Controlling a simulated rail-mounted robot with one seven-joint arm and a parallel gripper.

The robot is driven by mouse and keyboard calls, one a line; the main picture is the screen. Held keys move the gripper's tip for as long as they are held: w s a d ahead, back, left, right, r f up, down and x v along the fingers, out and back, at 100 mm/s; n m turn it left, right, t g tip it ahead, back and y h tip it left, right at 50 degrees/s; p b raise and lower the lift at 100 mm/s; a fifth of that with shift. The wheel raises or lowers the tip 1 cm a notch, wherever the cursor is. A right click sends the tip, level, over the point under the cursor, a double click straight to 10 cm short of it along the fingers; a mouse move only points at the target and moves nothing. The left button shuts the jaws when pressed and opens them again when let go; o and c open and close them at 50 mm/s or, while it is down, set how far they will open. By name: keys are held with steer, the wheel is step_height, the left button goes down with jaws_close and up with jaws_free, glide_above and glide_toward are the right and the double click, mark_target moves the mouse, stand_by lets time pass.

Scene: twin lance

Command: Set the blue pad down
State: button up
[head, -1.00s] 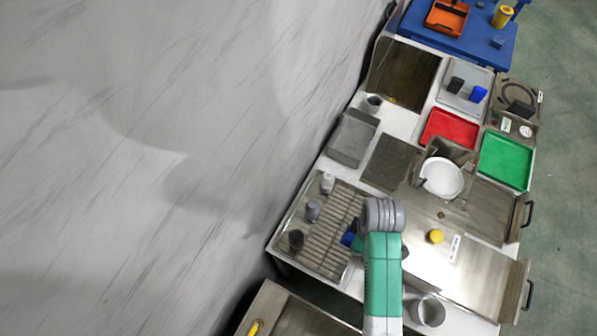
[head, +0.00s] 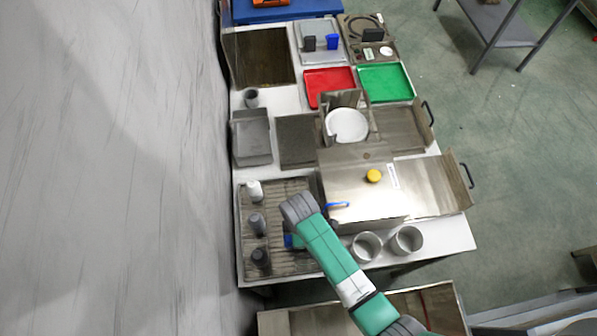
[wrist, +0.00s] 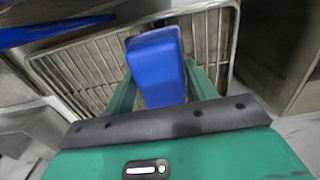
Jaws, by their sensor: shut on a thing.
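The blue pad (wrist: 157,65) is a smooth block between the two green fingers of my gripper (wrist: 160,85) in the wrist view. My gripper is shut on it. A wire rack (wrist: 90,70) lies behind the pad in that view. In the head view a bit of the pad (head: 291,241) shows at the left of my wrist, over the rack (head: 292,187) at the near left of the counter. My wrist hides most of my gripper there. I cannot tell whether the pad touches the rack.
A white-topped cup (head: 254,190) and two dark cups (head: 257,223) (head: 260,258) stand along the rack's left side. Two metal cups (head: 366,246) (head: 406,240) stand at the front edge.

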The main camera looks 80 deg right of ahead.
steer(key=shift+f, duration=0.5)
steer(key=shift+f, duration=0.15)
steer(key=o, duration=1)
step_height(320, 180, up, 12)
steer(key=p, duration=0.1)
steer(key=shift+r+p, duration=0.2)
steer(key=shift+p, duration=0.1)
